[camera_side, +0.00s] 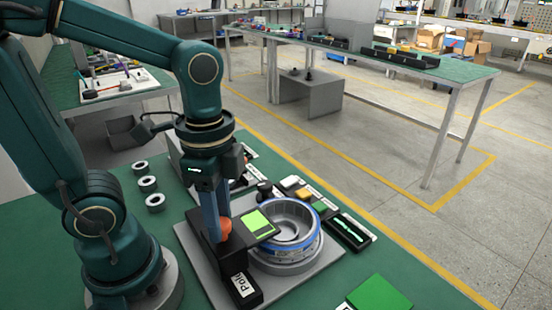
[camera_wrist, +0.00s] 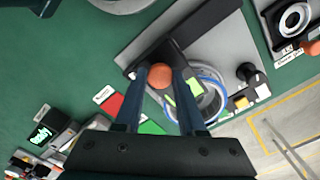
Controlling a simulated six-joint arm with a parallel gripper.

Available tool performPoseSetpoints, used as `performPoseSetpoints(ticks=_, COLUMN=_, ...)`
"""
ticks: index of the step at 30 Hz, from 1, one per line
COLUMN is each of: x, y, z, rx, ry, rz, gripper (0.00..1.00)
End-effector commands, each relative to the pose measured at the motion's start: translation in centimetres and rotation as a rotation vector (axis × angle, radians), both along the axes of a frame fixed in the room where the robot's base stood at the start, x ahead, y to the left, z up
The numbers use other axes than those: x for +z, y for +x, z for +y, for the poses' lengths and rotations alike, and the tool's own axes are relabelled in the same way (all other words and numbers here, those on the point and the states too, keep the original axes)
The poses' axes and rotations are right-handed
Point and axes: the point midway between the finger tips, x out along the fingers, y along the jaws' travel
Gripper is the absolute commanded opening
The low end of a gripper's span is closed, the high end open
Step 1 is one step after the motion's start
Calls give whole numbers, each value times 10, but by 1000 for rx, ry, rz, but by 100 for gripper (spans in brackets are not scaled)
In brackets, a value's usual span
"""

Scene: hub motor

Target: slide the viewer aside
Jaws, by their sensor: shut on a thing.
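The viewer (camera_side: 259,223) is a dark panel with a bright green screen on a black stand (camera_side: 238,272), and it reaches over the left part of the hub motor (camera_side: 308,246). The motor is a grey round part with a blue ring, seated on a grey plate. My gripper (camera_side: 224,232) points down and is shut on the orange knob (camera_wrist: 160,76) of the stand, with one finger on each side in the wrist view. The viewer's screen (camera_wrist: 195,87) shows there partly behind the fingers. The blue-ringed motor (camera_wrist: 222,84) is beyond it and partly hidden.
A black knob (camera_side: 264,188), small labelled blocks and a black display unit (camera_side: 349,231) line the motor's far side. Several metal rings (camera_side: 148,184) lie left on the green table. A green pad (camera_side: 380,294) lies at the front right.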

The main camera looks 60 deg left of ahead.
Motion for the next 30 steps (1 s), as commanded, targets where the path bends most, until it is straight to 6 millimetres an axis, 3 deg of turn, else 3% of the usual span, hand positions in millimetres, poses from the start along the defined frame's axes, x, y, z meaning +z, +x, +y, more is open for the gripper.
performPoseSetpoints(ticks=24, x=1, y=3, z=98, rx=10, ry=5, rz=-11, gripper=0)
performPoseSetpoints(ticks=30, x=1, y=2, z=111, rx=3, ry=6, rz=-11, gripper=0)
